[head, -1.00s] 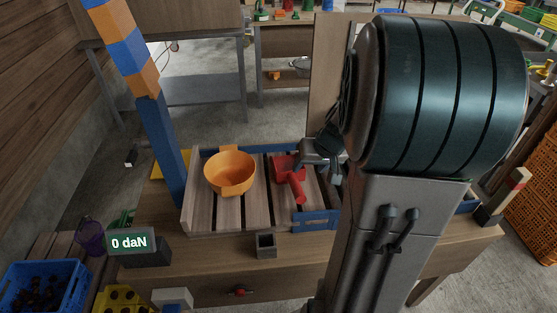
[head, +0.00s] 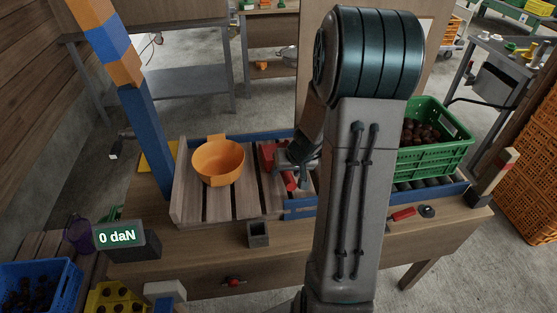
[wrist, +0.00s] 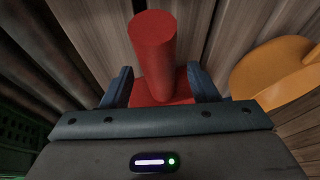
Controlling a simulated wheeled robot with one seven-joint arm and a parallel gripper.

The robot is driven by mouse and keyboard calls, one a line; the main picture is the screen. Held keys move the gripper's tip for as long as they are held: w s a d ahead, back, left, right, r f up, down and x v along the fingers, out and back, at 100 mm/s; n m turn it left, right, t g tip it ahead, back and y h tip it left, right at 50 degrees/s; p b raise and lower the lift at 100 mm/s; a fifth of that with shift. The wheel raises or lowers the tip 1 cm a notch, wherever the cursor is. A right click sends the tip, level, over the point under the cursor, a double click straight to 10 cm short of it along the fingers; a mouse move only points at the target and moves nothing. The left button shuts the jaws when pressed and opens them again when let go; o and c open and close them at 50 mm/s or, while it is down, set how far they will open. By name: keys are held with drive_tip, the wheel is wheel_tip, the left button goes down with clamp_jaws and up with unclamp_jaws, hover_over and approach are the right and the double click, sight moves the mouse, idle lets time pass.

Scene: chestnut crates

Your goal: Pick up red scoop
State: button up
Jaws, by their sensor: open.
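The red scoop (head: 269,156) lies on the slatted wooden platform, to the right of the orange bowl. My gripper (head: 296,163) is over the scoop in the head view and hides part of it. In the wrist view the scoop's round handle (wrist: 154,52) points away from the palm, and its wider red part (wrist: 168,100) lies between the fingers. My gripper (wrist: 160,88) is open, with one finger on each side of the scoop. I cannot tell whether either finger touches it.
The orange bowl (head: 217,162) stands close by on the slatted platform (head: 188,205); it also shows in the wrist view (wrist: 270,70). A small grey square cup (head: 258,234) and a 0 daN display (head: 116,236) are in front. A green crate (head: 430,163) of chestnuts stands at right.

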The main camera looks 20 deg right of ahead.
drive_tip(key=shift+w+f, duration=0.3)
drive_tip(key=shift+f, duration=0.35)
drive_tip(key=shift+f+b, duration=0.25)
drive_tip(key=shift+b, duration=0.35)
clamp_jaws()
